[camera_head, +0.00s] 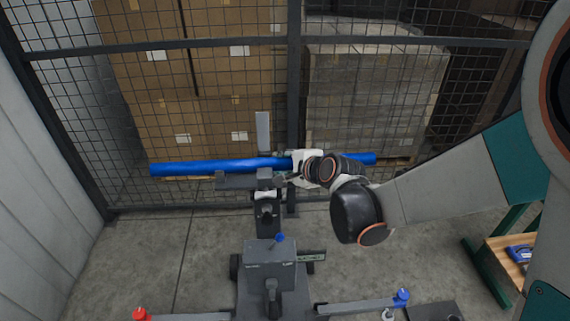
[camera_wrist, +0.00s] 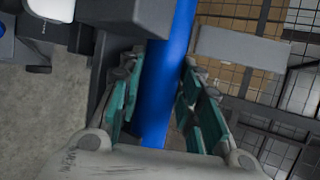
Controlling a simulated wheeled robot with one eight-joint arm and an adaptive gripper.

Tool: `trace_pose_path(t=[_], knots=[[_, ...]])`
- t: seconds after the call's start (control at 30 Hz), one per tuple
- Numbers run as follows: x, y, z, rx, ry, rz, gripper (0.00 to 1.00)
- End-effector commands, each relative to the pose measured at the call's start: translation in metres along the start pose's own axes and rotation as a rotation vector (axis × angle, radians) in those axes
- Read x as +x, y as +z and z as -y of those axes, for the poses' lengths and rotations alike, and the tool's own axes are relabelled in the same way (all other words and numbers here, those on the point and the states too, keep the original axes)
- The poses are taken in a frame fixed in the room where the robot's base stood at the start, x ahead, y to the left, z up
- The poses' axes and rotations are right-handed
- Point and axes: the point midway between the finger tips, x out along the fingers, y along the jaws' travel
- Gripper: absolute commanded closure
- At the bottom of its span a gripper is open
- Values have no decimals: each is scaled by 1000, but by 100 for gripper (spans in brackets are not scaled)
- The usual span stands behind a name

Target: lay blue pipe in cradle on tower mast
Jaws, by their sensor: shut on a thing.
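The long blue pipe (camera_head: 210,167) lies nearly level across the top of the tower mast (camera_head: 265,219) in the head view. My gripper (camera_head: 291,166) is shut on it just right of the mast; both pipe ends stick out free. In the wrist view the pipe (camera_wrist: 168,70) runs between the teal-padded fingers of my gripper (camera_wrist: 162,78). The grey cradle (camera_head: 233,181) at the mast top has a flat arm under the pipe and an upright plate (camera_head: 263,132) behind it. I cannot tell whether the pipe touches the cradle.
A mesh fence (camera_head: 294,75) stands close behind the mast, with stacked cartons (camera_head: 185,70) and a grey crate stack (camera_head: 365,100) beyond. The mast's wheeled base has outriggers with red (camera_head: 140,314) and blue (camera_head: 402,297) ends. A green-legged bench (camera_head: 487,268) stands right. Floor at left is clear.

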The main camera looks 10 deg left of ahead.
Motion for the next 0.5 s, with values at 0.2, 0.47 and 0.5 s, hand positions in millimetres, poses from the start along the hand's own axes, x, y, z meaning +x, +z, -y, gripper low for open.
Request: trace_pose_path(t=[0.2, 0.47, 0.5], knots=[[0, 0, -2, 0, 3, 1, 44], [0, 0, -2, -1, 4, 0, 44], [0, 0, -2, -1, 3, 0, 44]])
